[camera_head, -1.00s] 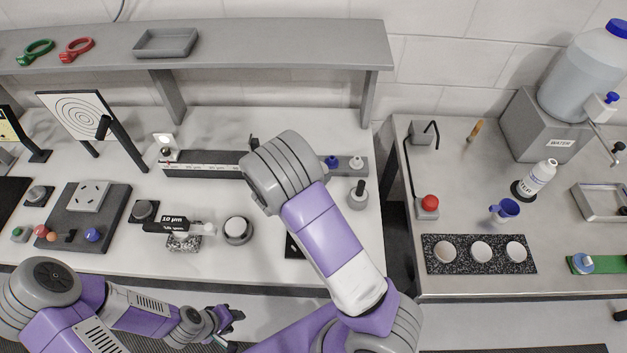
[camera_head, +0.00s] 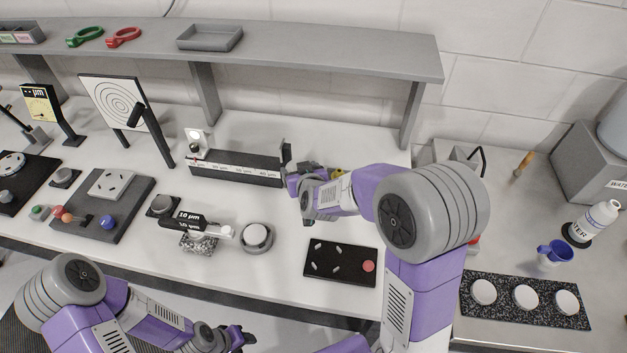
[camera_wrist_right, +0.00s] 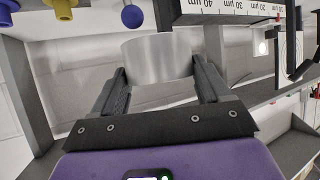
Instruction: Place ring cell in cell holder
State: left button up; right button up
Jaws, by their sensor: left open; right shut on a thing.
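My right gripper (camera_head: 300,180) is at the right end of the scaled rail (camera_head: 235,172) in the head view. In the right wrist view its fingers (camera_wrist_right: 162,78) are shut on a smooth pale grey cylinder (camera_wrist_right: 155,58), which looks like the ring cell. The cylinder is held clear of the bench, and I cannot make it out in the head view. The rail also shows in the right wrist view (camera_wrist_right: 225,8). I cannot tell for certain which part is the cell holder. My left gripper (camera_head: 238,338) is open and empty, low in front of the bench.
A black board with pale pegs and a red disc (camera_head: 340,262) lies right of a white-topped round piece (camera_head: 257,237). A shelf (camera_head: 320,52) overhangs the back. Blue (camera_wrist_right: 132,16) and yellow (camera_wrist_right: 62,10) knobs are close by.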

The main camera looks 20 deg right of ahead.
aim_at(327, 257)
jog(key=u, duration=0.9)
jog(key=k, duration=0.45)
jog(key=z, duration=0.3)
